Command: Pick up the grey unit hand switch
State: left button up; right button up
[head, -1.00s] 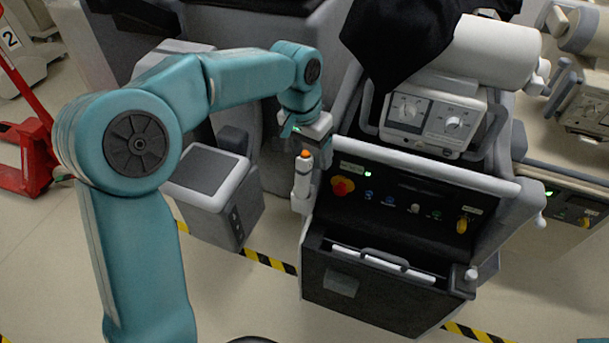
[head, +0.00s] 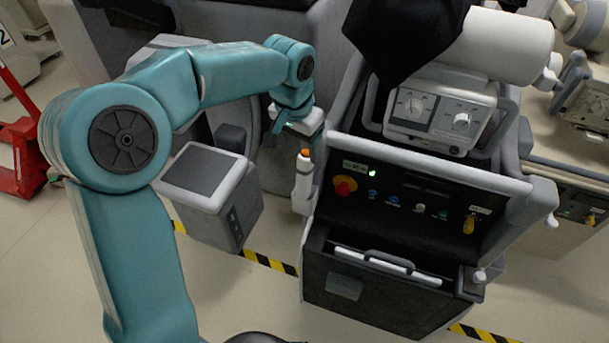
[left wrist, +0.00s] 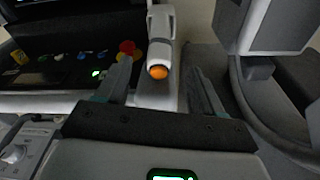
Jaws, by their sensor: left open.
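The hand switch (head: 303,178) is a slim, pale upright handle with an orange button on top. It sits at the left side of the grey cart unit (head: 398,205), beside the control panel. In the left wrist view the hand switch (left wrist: 160,40) shows with its orange button towards the camera. My left gripper (head: 298,135) is just above the hand switch in the head view. In the left wrist view its open fingers (left wrist: 153,92) stand on either side of the switch's line, with nothing held. My right gripper is not in view.
A grey box with a dark top (head: 205,172) stands left of the hand switch. A black cloth (head: 405,38) hangs over the unit's top. A second cart (head: 570,185) stands at the right and a red pallet jack (head: 22,150) at the left.

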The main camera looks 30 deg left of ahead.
aim_at(303, 158)
pick_arm(q)
jog(key=shift+d+f, duration=0.15)
jog(key=shift+f, duration=0.5)
jog(key=f, duration=0.2)
jog(key=w+f, duration=0.1)
jog(key=f, duration=0.2)
jog(key=shift+w, duration=0.15)
grip_shut()
